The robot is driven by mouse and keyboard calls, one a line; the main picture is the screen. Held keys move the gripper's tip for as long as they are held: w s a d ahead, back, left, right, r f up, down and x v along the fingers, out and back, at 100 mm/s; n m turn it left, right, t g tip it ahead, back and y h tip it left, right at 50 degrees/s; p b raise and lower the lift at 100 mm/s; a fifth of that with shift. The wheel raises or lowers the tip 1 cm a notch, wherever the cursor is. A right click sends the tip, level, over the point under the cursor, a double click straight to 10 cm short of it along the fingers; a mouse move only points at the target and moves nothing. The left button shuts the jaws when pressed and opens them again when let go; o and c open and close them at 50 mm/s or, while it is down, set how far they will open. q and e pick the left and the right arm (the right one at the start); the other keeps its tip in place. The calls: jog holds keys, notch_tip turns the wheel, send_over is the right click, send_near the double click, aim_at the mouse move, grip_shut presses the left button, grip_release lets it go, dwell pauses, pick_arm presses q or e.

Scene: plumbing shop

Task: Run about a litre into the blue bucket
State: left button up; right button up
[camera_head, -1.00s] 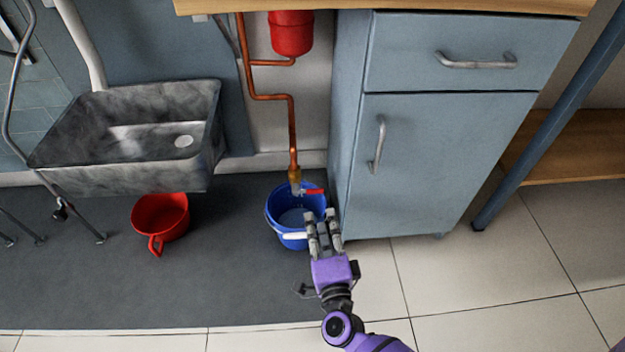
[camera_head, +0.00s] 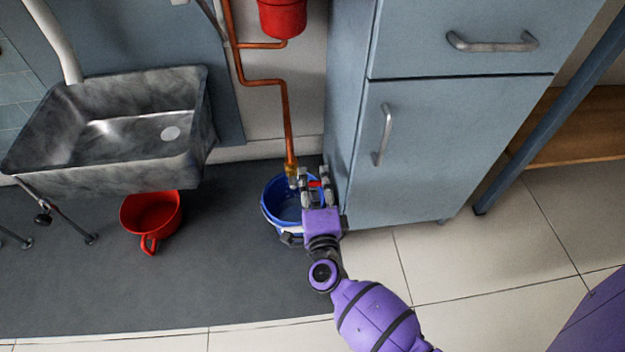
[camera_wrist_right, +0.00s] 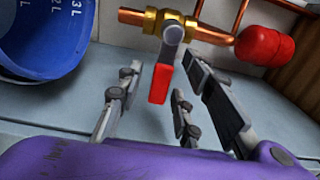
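The blue bucket (camera_head: 272,212) stands on the dark mat under the brass tap (camera_head: 291,171) at the end of a copper pipe. In the right wrist view the bucket (camera_wrist_right: 42,38) shows white litre marks, including 2L and 3L, inside its wall. The tap (camera_wrist_right: 168,24) has a red lever (camera_wrist_right: 160,84) hanging toward me. My right gripper (camera_head: 315,174) is over the bucket's right side at the lever. Its fingers are open on both sides of the lever, with gaps visible. No water stream shows; whether the bucket holds water I cannot tell. My left gripper is out of view.
A grey stone sink (camera_head: 105,178) is at the left, with a red handled pot (camera_head: 150,214) on the mat below its edge. A blue-grey cabinet (camera_head: 450,150) stands close to the right of the bucket. A red vessel (camera_head: 283,16) sits above on the copper pipe.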

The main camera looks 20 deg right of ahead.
jog(key=shift+s, duration=0.1)
jog(key=c, duration=0.4)
grip_shut()
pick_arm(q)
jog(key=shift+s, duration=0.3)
pick_arm(e)
jog(key=shift+f+m+p, duration=0.3)
jog(key=shift+m+p, duration=0.05)
jog(key=shift+m, duration=0.35)
jog(key=m, duration=0.1)
jog(key=f+m, duration=0.1)
jog(key=m, duration=0.2)
jog(key=shift+a+f, duration=0.3)
jog(key=shift+f, duration=0.05)
jog(key=shift+o, duration=2)
grip_release()
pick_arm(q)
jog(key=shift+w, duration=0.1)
